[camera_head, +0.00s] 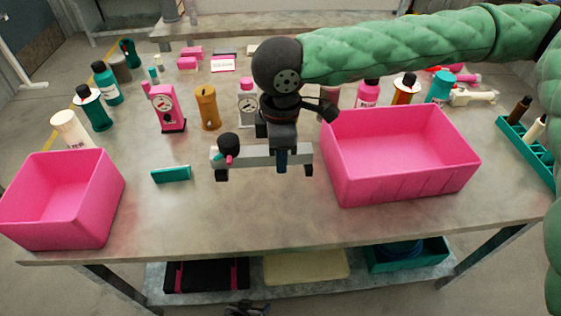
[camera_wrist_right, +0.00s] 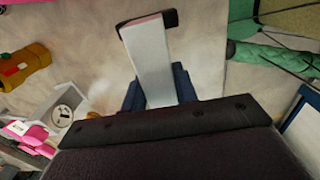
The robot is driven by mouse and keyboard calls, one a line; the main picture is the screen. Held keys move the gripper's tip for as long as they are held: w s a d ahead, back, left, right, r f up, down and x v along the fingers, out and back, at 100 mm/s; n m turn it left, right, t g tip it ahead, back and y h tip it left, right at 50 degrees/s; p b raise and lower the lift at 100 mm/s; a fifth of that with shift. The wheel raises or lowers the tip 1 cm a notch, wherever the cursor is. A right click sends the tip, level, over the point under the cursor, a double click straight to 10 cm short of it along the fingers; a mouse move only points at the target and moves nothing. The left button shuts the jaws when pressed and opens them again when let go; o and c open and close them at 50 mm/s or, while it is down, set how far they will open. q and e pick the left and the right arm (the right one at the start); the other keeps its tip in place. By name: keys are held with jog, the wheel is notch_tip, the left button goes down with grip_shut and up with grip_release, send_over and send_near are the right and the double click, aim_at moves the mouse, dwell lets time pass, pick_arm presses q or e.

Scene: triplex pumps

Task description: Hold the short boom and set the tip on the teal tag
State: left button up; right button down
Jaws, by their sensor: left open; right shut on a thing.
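The short boom (camera_head: 262,152) is a pale grey bar with black end pieces, and a black knob with a small pink part sits near its left end. My right gripper (camera_head: 284,160) is shut on the boom right of its middle, with the bar roughly level. In the right wrist view, the pale boom (camera_wrist_right: 152,62) with a black end shows between the dark blue fingers. The teal tag (camera_head: 171,174) is a small teal block on the table, left of the boom and apart from it. My left gripper (camera_head: 245,308) is at the bottom edge, partly cut off, open and away from the table top.
A pink bin (camera_head: 62,205) stands at the left and a larger pink bin (camera_head: 400,165) close to the right of my right gripper. Bottles, a pink gauge stand (camera_head: 166,108) and a brown object (camera_head: 208,106) stand behind. The front middle of the table is clear.

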jog(key=shift+f+b, duration=1.15)
jog(key=shift+f, duration=3.75)
dwell(0.8)
